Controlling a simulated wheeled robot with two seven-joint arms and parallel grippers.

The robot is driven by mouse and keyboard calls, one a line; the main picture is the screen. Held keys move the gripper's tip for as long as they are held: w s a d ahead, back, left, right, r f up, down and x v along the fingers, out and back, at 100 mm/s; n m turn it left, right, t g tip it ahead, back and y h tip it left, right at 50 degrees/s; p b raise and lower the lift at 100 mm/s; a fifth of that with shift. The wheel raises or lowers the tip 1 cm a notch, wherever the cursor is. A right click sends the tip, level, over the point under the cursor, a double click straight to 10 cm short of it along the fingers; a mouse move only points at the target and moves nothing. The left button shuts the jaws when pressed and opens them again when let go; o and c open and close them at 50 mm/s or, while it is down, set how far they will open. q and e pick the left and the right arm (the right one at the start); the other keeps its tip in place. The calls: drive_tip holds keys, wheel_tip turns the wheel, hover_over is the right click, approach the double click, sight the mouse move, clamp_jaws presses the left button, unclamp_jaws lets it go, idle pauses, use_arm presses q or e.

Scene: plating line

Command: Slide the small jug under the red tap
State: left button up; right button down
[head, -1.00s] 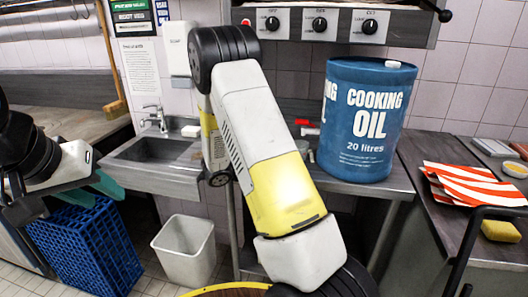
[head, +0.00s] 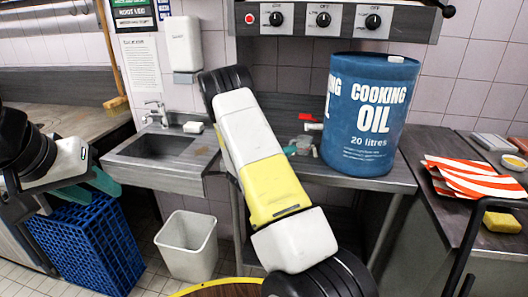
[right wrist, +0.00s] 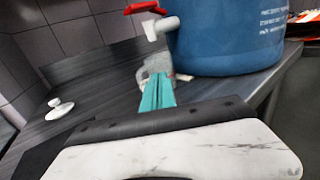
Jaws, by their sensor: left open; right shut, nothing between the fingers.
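The blue cooking oil drum (head: 368,115) stands on the metal counter. Its tap, with a red handle (head: 307,117) and a white spout (head: 313,126), sticks out on its left side and also shows in the right wrist view (right wrist: 142,8). A small greyish jug (head: 304,145) stands below the tap; it is partly hidden behind my fingers in the right wrist view (right wrist: 155,64). My right gripper (right wrist: 157,90) is shut and empty, its teal fingertips at or very close to the jug; contact is unclear. My left gripper (head: 95,188) is open and empty, over a blue crate.
A white knobbed lid-like piece (right wrist: 60,108) lies on the counter left of my right gripper. A sink (head: 160,150) is left of the counter. The blue crate (head: 85,245) and a white bin (head: 187,245) stand on the floor. Striped cloths (head: 475,178) lie at right.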

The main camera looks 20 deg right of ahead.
sight(300, 145)
drive_tip(key=shift+x, duration=1.45)
drive_tip(key=shift+d, duration=0.1)
drive_tip(key=shift+w+d, duration=0.35)
drive_tip(key=shift+d, duration=0.3)
drive_tip(key=shift+a, duration=0.1)
